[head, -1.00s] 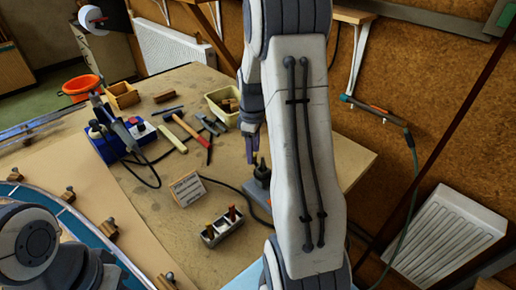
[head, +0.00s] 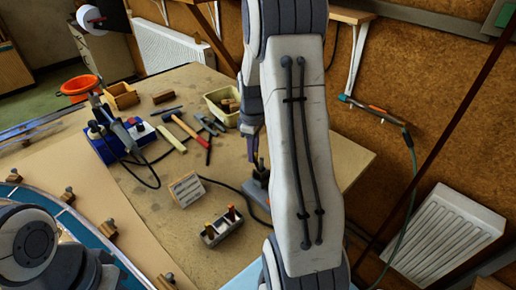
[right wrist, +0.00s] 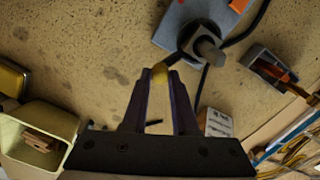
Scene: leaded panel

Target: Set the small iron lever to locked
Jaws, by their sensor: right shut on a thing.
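The small iron lever shows in the right wrist view as a short dark arm with a brass-coloured end (right wrist: 160,73). It reaches toward a dark round pivot (right wrist: 207,47) on a blue-grey base (right wrist: 180,22). An orange-red patch (right wrist: 238,5) sits on that base. My right gripper (right wrist: 160,75) is shut on the lever's brass end, with a purple finger on either side. In the head view my right gripper (head: 252,152) is beside the base (head: 257,190), which my right arm partly hides. My left gripper is out of view; only my left arm shows at lower left.
A printed card (head: 186,190) and a grey holder with orange-handled tools (head: 221,228) stand near the base. A dark cable runs along the bench to it. A hammer (head: 190,131), a cream tub (head: 222,105) and a blue soldering unit (head: 105,148) lie farther back.

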